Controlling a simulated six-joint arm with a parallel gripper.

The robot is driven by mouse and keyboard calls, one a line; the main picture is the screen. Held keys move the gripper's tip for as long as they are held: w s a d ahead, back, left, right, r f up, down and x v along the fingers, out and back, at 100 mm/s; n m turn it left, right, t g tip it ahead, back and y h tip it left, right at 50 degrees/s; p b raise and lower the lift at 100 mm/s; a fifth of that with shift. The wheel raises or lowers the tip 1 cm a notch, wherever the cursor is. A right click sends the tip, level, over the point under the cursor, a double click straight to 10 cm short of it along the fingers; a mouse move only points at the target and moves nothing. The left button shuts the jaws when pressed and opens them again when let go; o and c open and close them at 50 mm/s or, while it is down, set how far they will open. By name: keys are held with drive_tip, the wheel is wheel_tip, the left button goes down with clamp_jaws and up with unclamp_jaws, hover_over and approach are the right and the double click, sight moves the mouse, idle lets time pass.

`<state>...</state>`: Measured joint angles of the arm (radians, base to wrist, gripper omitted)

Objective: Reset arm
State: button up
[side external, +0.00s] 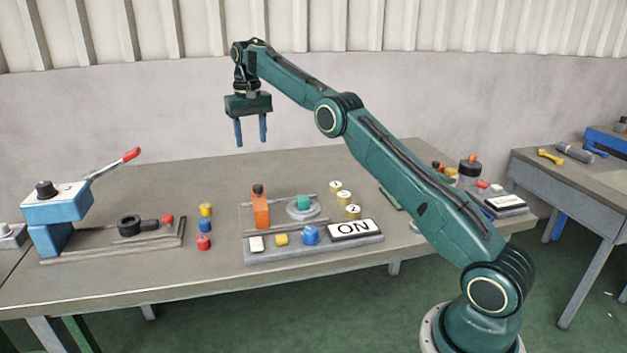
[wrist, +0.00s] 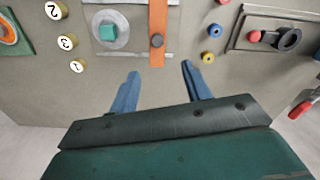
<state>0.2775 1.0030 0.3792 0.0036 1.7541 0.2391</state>
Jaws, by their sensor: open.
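My gripper (side external: 251,133) hangs from my raised green arm above the back edge of the table (side external: 180,170). Its two blue fingers point down and stand apart, with nothing between them. In the wrist view the open fingers (wrist: 160,85) also show empty, with the table and its fixtures beyond them. My gripper touches nothing.
A blue press (side external: 55,205) with a red-tipped handle is at left. Air around my gripper is clear.

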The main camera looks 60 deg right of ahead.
drive_tip(key=s+a+r+n+t, duration=0.1)
drive_tip(key=s+a+r+n, duration=0.1)
drive_tip(key=s+a+r, duration=0.6)
drive_tip(key=s+a+r+n+t, duration=0.1)
drive_tip(key=s+a+r+t, duration=0.15)
drive_tip(key=s+r, duration=0.5)
drive_tip(key=s+a+f+n, duration=0.1)
drive_tip(key=s+f, duration=0.3)
drive_tip(key=s, duration=0.5)
drive_tip(key=s+a+f+n+t, duration=0.1)
drive_tip(key=s+a+f, duration=0.2)
drive_tip(key=s, duration=0.6)
drive_tip(key=s+a+f+n+t, duration=0.1)
drive_tip(key=s+a+f, duration=0.1)
drive_tip(key=s+f, duration=0.4)
drive_tip(key=s, duration=0.3)
drive_tip(key=shift+a, duration=0.35)
